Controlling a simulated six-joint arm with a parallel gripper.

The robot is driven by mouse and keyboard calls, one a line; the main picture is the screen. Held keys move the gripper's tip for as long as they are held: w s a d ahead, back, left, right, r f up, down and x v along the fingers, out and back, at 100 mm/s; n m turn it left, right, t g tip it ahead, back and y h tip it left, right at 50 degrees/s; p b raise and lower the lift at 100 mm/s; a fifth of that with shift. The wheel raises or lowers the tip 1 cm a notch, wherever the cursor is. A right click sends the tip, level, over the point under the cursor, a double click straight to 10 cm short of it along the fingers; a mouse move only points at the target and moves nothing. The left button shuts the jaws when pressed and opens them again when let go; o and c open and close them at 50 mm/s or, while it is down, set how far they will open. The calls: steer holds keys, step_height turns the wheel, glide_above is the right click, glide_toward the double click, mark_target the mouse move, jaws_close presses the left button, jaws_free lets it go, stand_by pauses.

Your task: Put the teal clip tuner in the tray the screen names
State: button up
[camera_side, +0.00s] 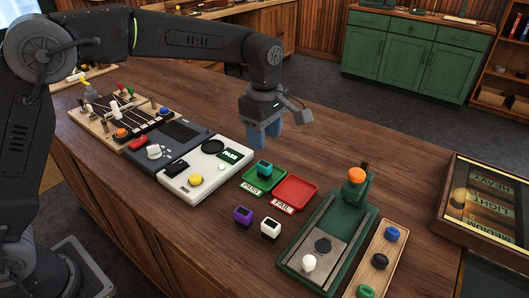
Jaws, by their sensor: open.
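The teal clip tuner (264,168) sits in the green tray labelled PASS (247,183), toward its back. The red tray labelled FAIL (298,187) is empty, just right of the green one. The small screen (231,156) on the white tester (208,172) seems to read PASS. My gripper (265,140) points down, open and empty, with its blue fingers above and apart from the teal tuner.
A purple tuner (243,215) and a white tuner (270,228) stand in front of the trays. A green press-like fixture (359,215) with an orange knob and a wooden tray (389,246) of coloured pieces are to the right. A string board (98,127) is at left.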

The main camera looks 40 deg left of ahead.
steer(key=s+a+r+m+t, duration=0.3)
steer(key=s+a+r+m, duration=0.5)
steer(key=s, duration=0.4)
steer(key=s+a+f+m+t, duration=0.1)
steer(key=s+f+m, duration=0.1)
steer(key=s+m, duration=0.3)
steer(key=s+a+f+m+t, duration=0.1)
steer(key=s+a+m, duration=0.1)
steer(key=s+m, duration=0.3)
steer(key=s, duration=0.4)
steer(key=shift+s+a+f+t, duration=0.25)
steer(key=shift+a+f+t, duration=0.05)
steer(key=shift+f, duration=0.05)
